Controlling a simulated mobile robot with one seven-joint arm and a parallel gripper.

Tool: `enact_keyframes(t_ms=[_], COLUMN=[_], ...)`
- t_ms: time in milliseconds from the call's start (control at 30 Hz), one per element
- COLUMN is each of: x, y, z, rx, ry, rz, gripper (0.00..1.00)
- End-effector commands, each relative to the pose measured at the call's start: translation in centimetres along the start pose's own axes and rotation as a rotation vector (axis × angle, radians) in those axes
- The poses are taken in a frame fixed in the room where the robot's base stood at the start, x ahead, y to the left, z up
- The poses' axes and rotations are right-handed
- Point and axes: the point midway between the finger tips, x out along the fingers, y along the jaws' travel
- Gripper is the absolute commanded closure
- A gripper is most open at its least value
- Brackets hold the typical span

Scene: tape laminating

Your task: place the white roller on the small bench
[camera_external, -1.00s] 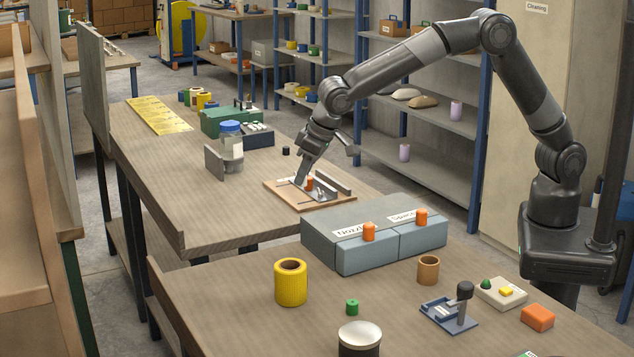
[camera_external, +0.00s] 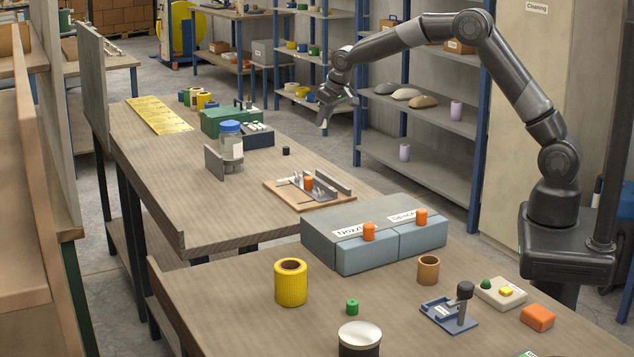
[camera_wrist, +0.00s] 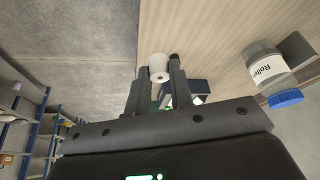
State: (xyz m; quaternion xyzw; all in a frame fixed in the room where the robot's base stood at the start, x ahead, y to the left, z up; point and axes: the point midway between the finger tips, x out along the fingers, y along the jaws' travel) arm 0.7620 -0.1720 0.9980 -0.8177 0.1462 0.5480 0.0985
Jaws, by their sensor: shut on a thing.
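My gripper (camera_external: 338,108) is raised in the air off the right edge of the farther wooden bench (camera_external: 232,185).
A wooden board (camera_external: 283,197) with a metal fixture and an orange knob (camera_external: 308,184) sits on the farther bench. A blue-lidded jar (camera_external: 232,146) stands behind, by a grey bracket. Shelves (camera_external: 425,110) stand near my arm. Grey drawers (camera_external: 385,251) stand on the nearer bench.

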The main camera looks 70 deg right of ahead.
Motion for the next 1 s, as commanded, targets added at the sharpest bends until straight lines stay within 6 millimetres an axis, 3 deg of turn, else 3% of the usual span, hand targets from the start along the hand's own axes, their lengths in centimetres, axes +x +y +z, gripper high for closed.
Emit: enact_keyframes(t_ms=[100,267,367,733,1000], x=[0.2,0.5,1.3,6.9,8.5], y=[3.2,4.8,3.8,-3.8,-5.7], z=[-0.5,-0.7,-0.9,-1.5,-1.7], rx=[0.023,0.033,0.032,0.032,0.035], ry=[0.001,0.002,0.002,0.002,0.003], rz=[0.008,0.012,0.012,0.013,0.014], gripper=[1.00,1.00,1.00,1.00,1.00])
